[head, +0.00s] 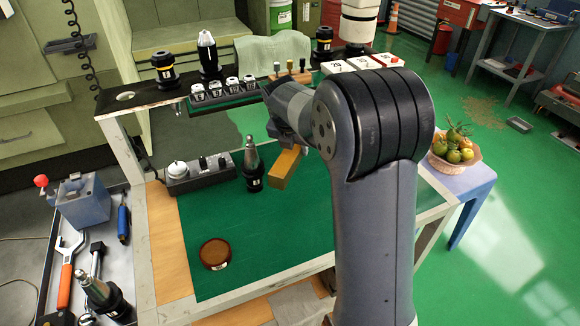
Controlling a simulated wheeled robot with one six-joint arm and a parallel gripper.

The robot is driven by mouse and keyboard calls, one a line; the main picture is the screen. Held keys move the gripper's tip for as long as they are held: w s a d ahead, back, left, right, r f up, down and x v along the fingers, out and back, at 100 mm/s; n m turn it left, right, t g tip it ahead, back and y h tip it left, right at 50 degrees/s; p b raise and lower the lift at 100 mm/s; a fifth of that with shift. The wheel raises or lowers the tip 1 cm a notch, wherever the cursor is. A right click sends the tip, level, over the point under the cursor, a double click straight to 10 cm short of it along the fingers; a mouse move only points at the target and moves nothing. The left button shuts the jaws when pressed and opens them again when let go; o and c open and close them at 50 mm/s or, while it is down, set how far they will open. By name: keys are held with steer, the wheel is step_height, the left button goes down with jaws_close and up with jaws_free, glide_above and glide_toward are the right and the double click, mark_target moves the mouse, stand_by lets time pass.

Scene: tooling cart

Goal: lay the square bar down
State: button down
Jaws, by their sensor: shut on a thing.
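The square bar (284,169) is a brass-coloured block with square edges. It is tilted, above the green mat (265,240) on the cart top. My gripper (291,146) is shut on its upper end; my arm hides most of the jaws and part of the bar. I cannot tell exactly how far the bar's lower end is from the mat.
The mat's front middle is clear. A raised shelf (150,97) with holders runs behind.

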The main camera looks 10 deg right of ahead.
mark_target(297, 177)
steer(key=shift+f, duration=4.35)
steer(key=shift+f, duration=0.15)
steer(key=c, duration=0.9)
jaws_free()
steer(key=shift+f, duration=0.1)
